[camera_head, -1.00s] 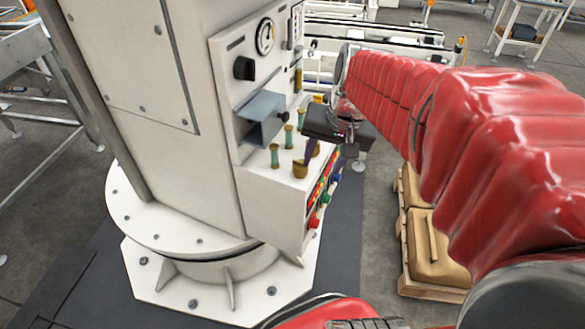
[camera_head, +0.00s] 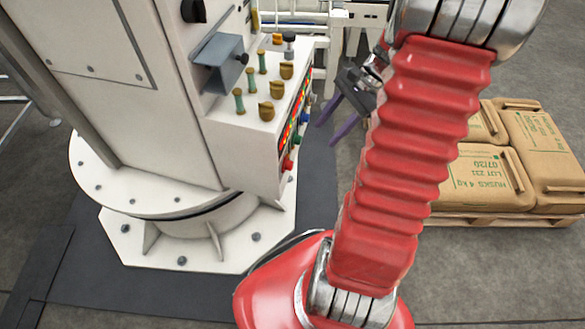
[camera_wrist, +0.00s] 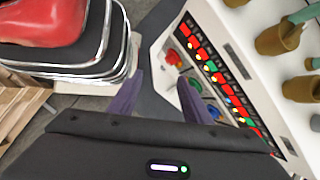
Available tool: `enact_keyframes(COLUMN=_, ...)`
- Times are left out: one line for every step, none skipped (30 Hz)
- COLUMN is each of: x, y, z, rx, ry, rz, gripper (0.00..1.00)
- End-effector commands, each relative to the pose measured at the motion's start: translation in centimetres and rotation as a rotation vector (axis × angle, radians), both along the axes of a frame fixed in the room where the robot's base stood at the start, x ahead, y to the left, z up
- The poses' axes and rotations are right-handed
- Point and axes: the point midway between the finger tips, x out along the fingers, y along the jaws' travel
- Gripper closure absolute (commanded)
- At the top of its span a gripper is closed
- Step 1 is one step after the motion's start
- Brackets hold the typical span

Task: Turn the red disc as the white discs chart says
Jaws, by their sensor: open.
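The red disc (camera_head: 288,163) is a small round knob at the near lower end of the control console's sloping front face. In the wrist view the red disc (camera_wrist: 173,57) lies just beyond my fingertips, beside a green disc (camera_wrist: 195,85) and a blue disc (camera_wrist: 213,111). My gripper (camera_head: 328,131) is open and empty, off to the right of that face and apart from it. Its two purple fingers (camera_wrist: 160,80) also show in the wrist view, with a gap between them. I cannot make out a white discs chart in either view.
A pallet (camera_head: 505,218) of brown sacks stands at right. Dark floor lies between console and pallet.

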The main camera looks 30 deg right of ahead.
Motion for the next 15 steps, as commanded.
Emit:
enact_keyframes(x=-0.4, y=-0.5, z=-0.9, rx=0.042, ry=0.021, rz=-0.048, gripper=0.56)
enact_keyframes(x=-0.5, y=-0.7, z=-1.4, rx=0.066, ry=0.031, rz=-0.075, gripper=0.56)
enact_keyframes(x=-0.8, y=-1.1, z=-2.1, rx=0.097, ry=0.045, rz=-0.114, gripper=0.56)
enact_keyframes(x=-1.0, y=-1.3, z=-2.5, rx=0.122, ry=0.055, rz=-0.141, gripper=0.56)
enact_keyframes(x=-1.2, y=-1.5, z=-3.0, rx=0.147, ry=0.066, rz=-0.168, gripper=0.56)
enact_keyframes(x=-1.4, y=-1.8, z=-3.6, rx=0.179, ry=0.079, rz=-0.206, gripper=0.56)
enact_keyframes(x=-1.6, y=-2.0, z=-4.0, rx=0.203, ry=0.088, rz=-0.235, gripper=0.56)
enact_keyframes(x=-1.8, y=-2.2, z=-4.5, rx=0.227, ry=0.098, rz=-0.261, gripper=0.56)
enact_keyframes(x=-2.0, y=-2.5, z=-5.0, rx=0.261, ry=0.110, rz=-0.300, gripper=0.56)
enact_keyframes(x=-2.2, y=-2.7, z=-5.5, rx=0.285, ry=0.120, rz=-0.325, gripper=0.56)
enact_keyframes(x=-2.4, y=-2.9, z=-5.9, rx=0.310, ry=0.128, rz=-0.354, gripper=0.56)
enact_keyframes(x=-2.7, y=-3.2, z=-6.5, rx=0.344, ry=0.140, rz=-0.391, gripper=0.56)
enact_keyframes(x=-2.9, y=-3.4, z=-6.9, rx=0.370, ry=0.149, rz=-0.418, gripper=0.56)
enact_keyframes(x=-3.1, y=-3.5, z=-7.4, rx=0.397, ry=0.157, rz=-0.445, gripper=0.56)
enact_keyframes(x=-3.4, y=-3.8, z=-7.9, rx=0.431, ry=0.168, rz=-0.481, gripper=0.56)
